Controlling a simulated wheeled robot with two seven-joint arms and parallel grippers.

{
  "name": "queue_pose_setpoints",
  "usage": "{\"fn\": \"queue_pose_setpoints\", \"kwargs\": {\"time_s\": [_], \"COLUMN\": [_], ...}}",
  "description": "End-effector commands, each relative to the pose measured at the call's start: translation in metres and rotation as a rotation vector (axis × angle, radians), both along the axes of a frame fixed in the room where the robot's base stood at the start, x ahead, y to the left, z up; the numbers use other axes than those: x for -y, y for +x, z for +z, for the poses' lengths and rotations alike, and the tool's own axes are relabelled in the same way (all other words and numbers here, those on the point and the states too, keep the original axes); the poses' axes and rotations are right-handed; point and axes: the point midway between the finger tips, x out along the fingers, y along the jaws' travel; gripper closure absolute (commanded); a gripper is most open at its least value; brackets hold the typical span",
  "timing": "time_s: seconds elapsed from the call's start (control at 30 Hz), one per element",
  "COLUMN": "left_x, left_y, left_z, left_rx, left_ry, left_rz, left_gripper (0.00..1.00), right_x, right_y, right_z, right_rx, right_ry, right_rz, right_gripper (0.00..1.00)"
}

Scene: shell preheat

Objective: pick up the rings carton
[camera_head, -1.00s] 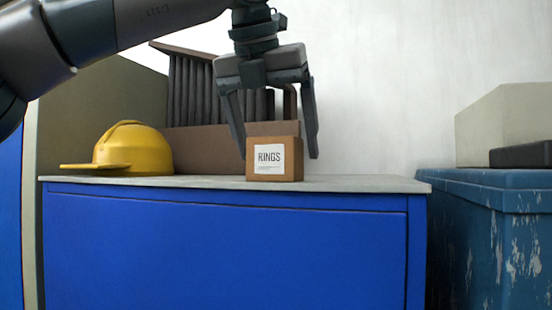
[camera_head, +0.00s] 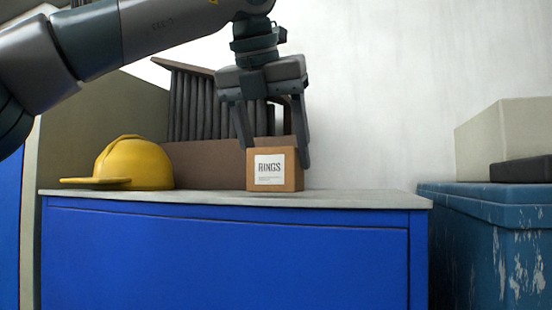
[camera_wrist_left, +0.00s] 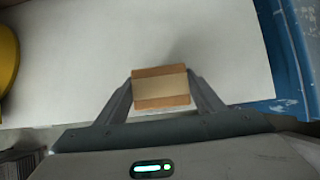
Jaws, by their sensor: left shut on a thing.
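The rings carton (camera_head: 275,170) is a small brown box with a white label reading RINGS. In the head view it stands upright at the top of the blue cabinet, near the front edge. My left gripper (camera_head: 274,158) comes down on it from above, with one finger at each side. In the left wrist view the carton (camera_wrist_left: 161,88) shows its top with a pale tape band, between the two fingertips of my left gripper (camera_wrist_left: 161,92). The gripper is shut on the carton. My right gripper is not in view.
The blue cabinet (camera_head: 230,255) has a pale top (camera_head: 350,199). A yellow hard hat (camera_head: 135,164) sits left of the carton. A brown box with dark upright pieces (camera_head: 205,160) stands behind. A worn blue chest (camera_head: 500,230) is at right. The cabinet top right of the carton is clear.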

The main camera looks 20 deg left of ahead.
Motion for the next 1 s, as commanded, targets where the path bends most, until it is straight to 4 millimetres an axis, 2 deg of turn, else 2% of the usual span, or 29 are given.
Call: {"fn": "queue_pose_setpoints", "kwargs": {"time_s": [0.33, 0.7, 1.0], "left_x": [0.001, 0.070, 0.106], "left_y": [0.000, -0.005, -0.009], "left_z": [0.033, 0.074, 0.098], "left_rx": [0.001, -0.001, -0.001], "left_ry": [-0.002, 0.002, 0.001], "left_rz": [0.001, -0.001, -0.001], "left_gripper": [0.61, 0.61, 0.61], "right_x": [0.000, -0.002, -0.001], "right_y": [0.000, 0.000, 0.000], "right_z": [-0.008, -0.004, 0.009], "right_rx": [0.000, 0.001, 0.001], "right_ry": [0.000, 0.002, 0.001], "right_rz": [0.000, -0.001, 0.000], "right_gripper": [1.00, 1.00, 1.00]}}
